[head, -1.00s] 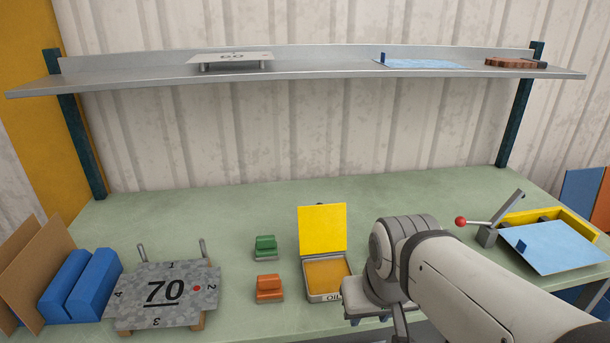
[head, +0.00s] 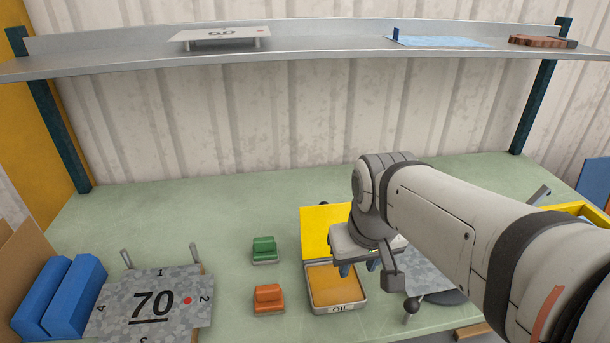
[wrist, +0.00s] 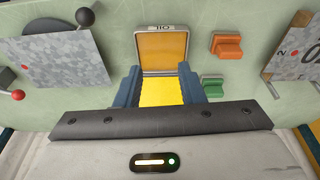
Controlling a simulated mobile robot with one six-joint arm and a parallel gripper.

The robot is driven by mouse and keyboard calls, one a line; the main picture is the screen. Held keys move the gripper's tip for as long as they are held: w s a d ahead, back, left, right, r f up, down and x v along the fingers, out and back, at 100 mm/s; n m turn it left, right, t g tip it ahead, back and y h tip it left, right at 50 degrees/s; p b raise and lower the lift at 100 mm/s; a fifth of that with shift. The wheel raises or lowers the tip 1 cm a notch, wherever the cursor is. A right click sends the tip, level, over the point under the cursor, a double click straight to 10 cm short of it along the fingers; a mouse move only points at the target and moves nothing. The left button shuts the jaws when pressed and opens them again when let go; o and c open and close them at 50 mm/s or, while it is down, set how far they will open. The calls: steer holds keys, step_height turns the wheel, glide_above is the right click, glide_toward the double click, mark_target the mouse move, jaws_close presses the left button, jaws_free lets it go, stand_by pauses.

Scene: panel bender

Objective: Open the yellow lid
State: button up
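The yellow lid (head: 320,225) stands open at the back edge of the oil tin (head: 340,307), whose amber inside is exposed. The lid's exact angle is hard to tell, and my arm hides its right part. In the wrist view the lid (wrist: 160,92) shows between my fingers, with the tin (wrist: 168,72) beyond it. My gripper (head: 358,268) is over the lid and the back of the tin. In the wrist view my gripper (wrist: 159,76) is open, its two dark blue fingers apart. I cannot tell whether they touch the lid.
A green block (head: 264,250) and an orange block (head: 268,299) sit left of the tin. A grey plate marked 70 (head: 150,303) and blue blocks (head: 62,295) lie further left. A black-knobbed lever (head: 411,305) is right of the tin. A shelf (head: 310,52) spans the back.

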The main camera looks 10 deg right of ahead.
steer(key=w+r+n+g+h+b, duration=0.1)
steer(key=w+r+n+g+b, duration=0.2)
steer(key=w, duration=1.3)
steer(key=n+g+h, duration=0.2)
steer(key=n+g, duration=0.1)
glide_toward(326, 227)
steer(key=w+r, duration=0.2)
steer(key=w, duration=0.3)
steer(key=shift+d+x, duration=0.15)
steer(key=shift+x, duration=1.75)
steer(key=shift+d+x, duration=0.15)
steer(key=shift+x, duration=1.75)
steer(key=shift+s+r, duration=0.1)
steer(key=shift+c, duration=0.5)
steer(key=shift+y, duration=0.3)
jaws_close()
